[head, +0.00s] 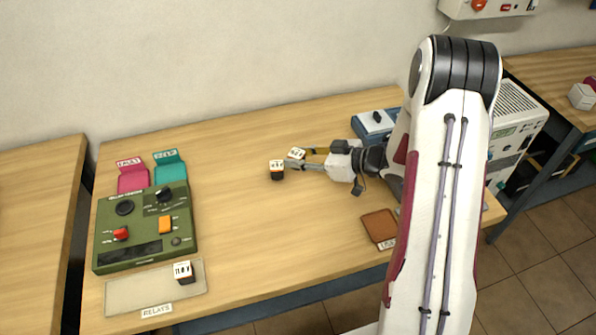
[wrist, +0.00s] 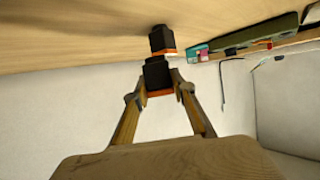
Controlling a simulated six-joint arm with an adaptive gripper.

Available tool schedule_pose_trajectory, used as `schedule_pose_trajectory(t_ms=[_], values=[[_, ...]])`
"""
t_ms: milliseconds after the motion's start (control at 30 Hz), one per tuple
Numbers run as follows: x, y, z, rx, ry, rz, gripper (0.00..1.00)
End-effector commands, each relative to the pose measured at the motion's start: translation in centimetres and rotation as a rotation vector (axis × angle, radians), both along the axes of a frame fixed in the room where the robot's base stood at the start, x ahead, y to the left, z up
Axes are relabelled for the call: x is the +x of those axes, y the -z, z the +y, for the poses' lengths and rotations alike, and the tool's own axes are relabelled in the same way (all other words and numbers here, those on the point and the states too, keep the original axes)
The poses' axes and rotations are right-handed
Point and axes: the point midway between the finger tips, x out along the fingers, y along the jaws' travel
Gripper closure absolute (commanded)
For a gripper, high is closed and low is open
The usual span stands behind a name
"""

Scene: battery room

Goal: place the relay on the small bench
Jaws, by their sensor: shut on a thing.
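My gripper (head: 300,158) is shut on a relay (head: 297,153), a small block with a white labelled top and dark sides, over the middle of the main bench. The wrist view shows my gripper (wrist: 159,91) with this held relay (wrist: 157,74), black with an orange band, between its fingertips. A second relay (head: 277,170) stands just left of it; it also shows in the wrist view (wrist: 161,40). A third relay (head: 184,272) stands on the beige RELAYS mat (head: 130,292). Separate wooden benches show at left (head: 40,220) and right (head: 550,70); I cannot tell which is the small one.
A green tester box (head: 145,250) stands on the main bench (head: 250,240) at left, with pink (head: 133,180) and teal (head: 169,172) bins behind it. A brown pad (head: 380,226) lies near the front. A blue device (head: 376,123) stands behind my wrist. The bench's middle front is clear.

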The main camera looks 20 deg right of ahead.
Motion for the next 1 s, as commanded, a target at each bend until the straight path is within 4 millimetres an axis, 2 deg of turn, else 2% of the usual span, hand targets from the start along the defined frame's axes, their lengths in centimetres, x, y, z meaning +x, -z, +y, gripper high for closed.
schedule_pose_trajectory(t_ms=[200,733,1000], values=[[0.0,1.8,0.0,0.0,0.0,0.0,1.0],[0.0,2.4,0.0,-0.001,0.0,0.001,1.0],[0.0,4.7,0.0,0.0,0.002,0.002,1.0]])
